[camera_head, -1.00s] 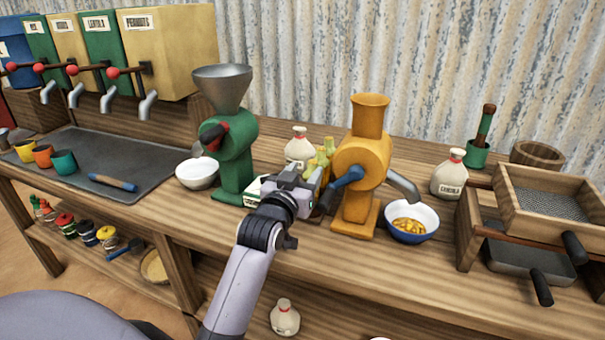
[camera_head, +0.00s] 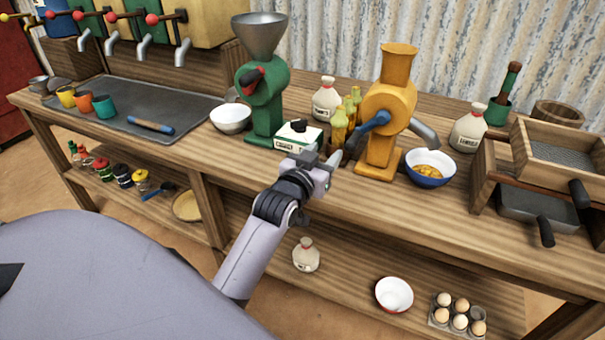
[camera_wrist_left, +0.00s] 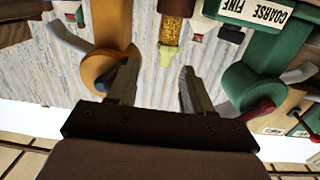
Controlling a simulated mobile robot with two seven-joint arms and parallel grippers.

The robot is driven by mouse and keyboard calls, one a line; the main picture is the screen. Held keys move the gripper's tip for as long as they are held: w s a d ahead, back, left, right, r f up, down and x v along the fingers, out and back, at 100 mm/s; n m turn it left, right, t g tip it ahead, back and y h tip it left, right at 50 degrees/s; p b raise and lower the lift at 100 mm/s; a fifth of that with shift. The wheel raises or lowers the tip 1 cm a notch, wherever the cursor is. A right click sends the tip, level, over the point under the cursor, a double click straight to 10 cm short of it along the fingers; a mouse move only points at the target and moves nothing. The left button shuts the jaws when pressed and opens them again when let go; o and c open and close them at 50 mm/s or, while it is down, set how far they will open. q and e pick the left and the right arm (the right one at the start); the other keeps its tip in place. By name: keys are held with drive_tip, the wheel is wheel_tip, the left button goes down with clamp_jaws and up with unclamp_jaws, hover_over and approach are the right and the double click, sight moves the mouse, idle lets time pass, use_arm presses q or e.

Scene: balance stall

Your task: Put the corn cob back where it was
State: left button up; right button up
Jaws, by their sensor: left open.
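A yellow corn cob (camera_wrist_left: 178,28) with a pale green end stands upright in the left wrist view, which is upside down. It is beyond the fingers, between the orange mill (camera_wrist_left: 110,35) and the green mill (camera_wrist_left: 250,55). In the head view a few slim yellow-green upright things (camera_head: 340,132) stand there; I cannot tell cob from bottle. My right gripper is not in view.
A blue bowl (camera_head: 430,170) stands right of the orange mill, whose blue crank (camera_head: 370,124) juts near my gripper. A white jug (camera_head: 326,100) stands behind. The front counter (camera_head: 400,205) is clear.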

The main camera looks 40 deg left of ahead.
use_arm(q)
drive_tip(key=s+d+f+m+g+h, duration=0.1)
drive_tip(key=s+d+f, duration=0.3)
drive_tip(key=s+f, duration=0.4)
drive_tip(key=s+d+f+m+g+h, duration=0.1)
drive_tip(key=s+d+f+g+h, duration=0.1)
drive_tip(key=s+f, duration=0.6)
drive_tip(key=s+d+f+m+g+h, duration=0.2)
drive_tip(key=s+d+f, duration=0.4)
drive_tip(key=s, duration=0.3)
drive_tip(key=shift+s+d+f+g, duration=0.25)
drive_tip(key=shift+d+f+g, duration=0.1)
drive_tip(key=shift+f+g, duration=0.5)
wheel_tip(320, 180, up, 5)
drive_tip(key=p, duration=0.4)
drive_tip(key=shift+f+p, duration=0.2)
drive_tip(key=shift+p, duration=0.15)
